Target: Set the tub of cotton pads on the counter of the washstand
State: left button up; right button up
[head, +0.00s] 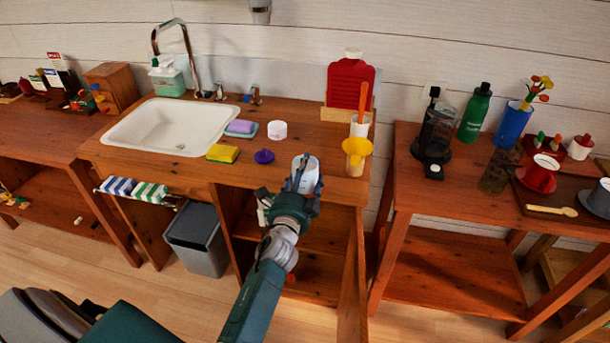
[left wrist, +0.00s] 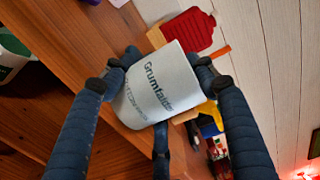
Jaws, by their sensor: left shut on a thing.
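My left gripper (head: 304,182) is shut on a white tub (head: 306,170) with dark lettering, which I take for the tub of cotton pads. In the left wrist view the tub (left wrist: 158,90) is tilted, with fingers (left wrist: 110,80) on both sides. In the head view the tub overlaps the front edge of the washstand's wooden counter (head: 185,168). I cannot tell its height above the counter, and its contents are hidden. My right gripper is not in view.
Bare wood lies between the round container and the holder.

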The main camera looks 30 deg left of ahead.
pick_arm(q)
jog(key=o, duration=0.9)
jog(key=shift+f, duration=0.1)
jog(key=o, duration=0.4)
